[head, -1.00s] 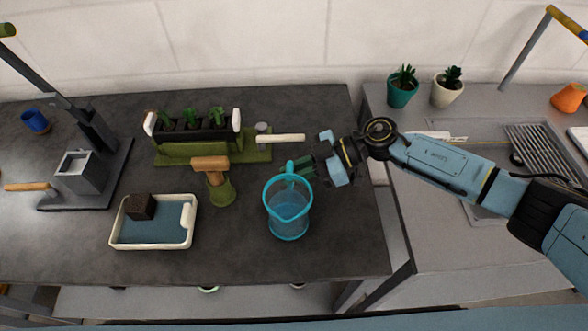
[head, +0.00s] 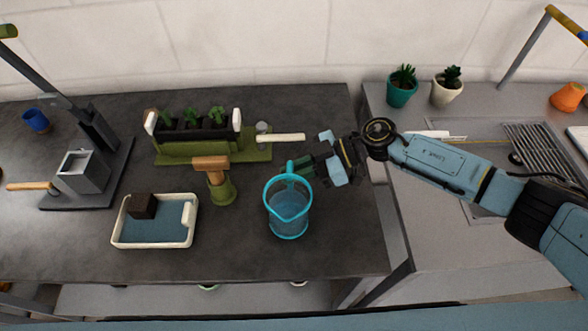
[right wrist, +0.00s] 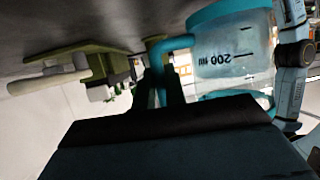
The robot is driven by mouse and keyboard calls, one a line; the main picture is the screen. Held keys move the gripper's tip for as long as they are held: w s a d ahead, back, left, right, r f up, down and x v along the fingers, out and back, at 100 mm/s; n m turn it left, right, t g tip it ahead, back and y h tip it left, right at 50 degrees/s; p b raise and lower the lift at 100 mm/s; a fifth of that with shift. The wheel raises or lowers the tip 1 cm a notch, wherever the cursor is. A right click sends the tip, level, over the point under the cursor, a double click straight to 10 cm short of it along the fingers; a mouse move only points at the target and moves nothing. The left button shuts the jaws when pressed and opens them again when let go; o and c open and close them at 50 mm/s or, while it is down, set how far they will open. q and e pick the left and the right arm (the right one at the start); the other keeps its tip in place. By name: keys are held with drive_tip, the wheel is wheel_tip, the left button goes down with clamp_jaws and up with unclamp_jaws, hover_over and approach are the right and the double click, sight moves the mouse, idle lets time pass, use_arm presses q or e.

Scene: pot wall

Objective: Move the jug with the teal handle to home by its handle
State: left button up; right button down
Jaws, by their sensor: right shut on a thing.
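The clear jug (head: 288,208) with a teal rim and teal handle (head: 290,172) is upright at the front right of the dark table. It holds bluish liquid or has a bluish tint; I cannot tell which. My right gripper (head: 304,168) reaches in from the right and is shut on the jug's handle. In the right wrist view the jug (right wrist: 232,55) shows measuring marks, and the teal handle (right wrist: 170,46) is between the fingers (right wrist: 162,85). I cannot tell whether the jug's base touches the table. My left gripper is not in view.
Left of the jug are a green pot with a wooden-handled tool (head: 222,188) and a white tray (head: 152,244) with a dark block. A green planter stand (head: 205,150) with a pale handle is behind. The dark table (head: 335,255) is bare right of the jug.

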drive_tip(key=shift+f, duration=0.7)
idle(0.4)
drive_tip(key=c, duration=1.4)
unclamp_jaws()
drive_tip(key=shift+o, duration=0.2)
drive_tip(key=shift+f, duration=0.1)
drive_tip(key=shift+p+v, duration=0.5)
drive_tip(key=shift+v, duration=1)
drive_tip(key=shift+p+v, duration=0.95)
drive_tip(key=shift+v, duration=1.6)
